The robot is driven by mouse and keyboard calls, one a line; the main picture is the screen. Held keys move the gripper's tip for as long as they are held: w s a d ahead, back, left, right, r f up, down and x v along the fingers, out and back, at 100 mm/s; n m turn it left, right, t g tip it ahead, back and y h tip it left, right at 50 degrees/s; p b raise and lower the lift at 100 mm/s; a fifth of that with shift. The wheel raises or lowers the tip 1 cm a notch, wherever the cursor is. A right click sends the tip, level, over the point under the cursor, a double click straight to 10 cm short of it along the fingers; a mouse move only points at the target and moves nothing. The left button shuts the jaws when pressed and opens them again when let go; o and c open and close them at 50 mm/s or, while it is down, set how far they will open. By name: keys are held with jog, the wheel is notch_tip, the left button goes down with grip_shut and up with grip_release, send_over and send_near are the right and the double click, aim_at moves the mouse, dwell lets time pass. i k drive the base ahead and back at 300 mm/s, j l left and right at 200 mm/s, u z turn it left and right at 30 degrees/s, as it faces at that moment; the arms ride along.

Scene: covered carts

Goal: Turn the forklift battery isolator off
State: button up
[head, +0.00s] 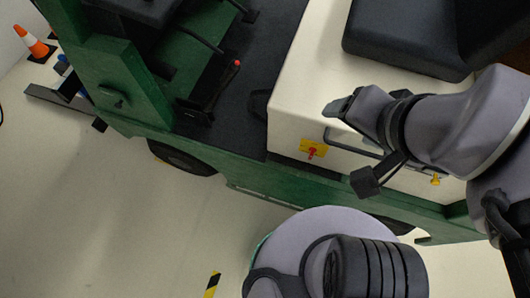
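The battery isolator is a red knob on a yellow plate (313,149). It is on the cream side panel of the green forklift (245,184), low and near the panel's left corner. The knob's exact position is too small to read. My gripper (338,106) is in front of the cream body, above and slightly right of the isolator in the picture, and apart from it. Its fingers are seen edge-on, so I cannot tell whether they are open or shut. Nothing is seen held in it.
A dark handle bar (352,143) runs along the cream panel right of the isolator. A small yellow fitting (435,180) is farther right. A black seat (405,45) is above. An orange cone (32,42) stands far left. The floor (120,215) at lower left is clear.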

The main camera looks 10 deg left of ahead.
aim_at(312, 150)
jog(key=u, duration=0.2)
jog(key=k+j, duration=0.55)
jog(key=j, duration=0.15)
jog(key=k+j+z, duration=0.1)
jog(key=k+j, duration=0.5)
jog(key=i+l+u, duration=0.1)
jog(key=i+l, duration=0.3)
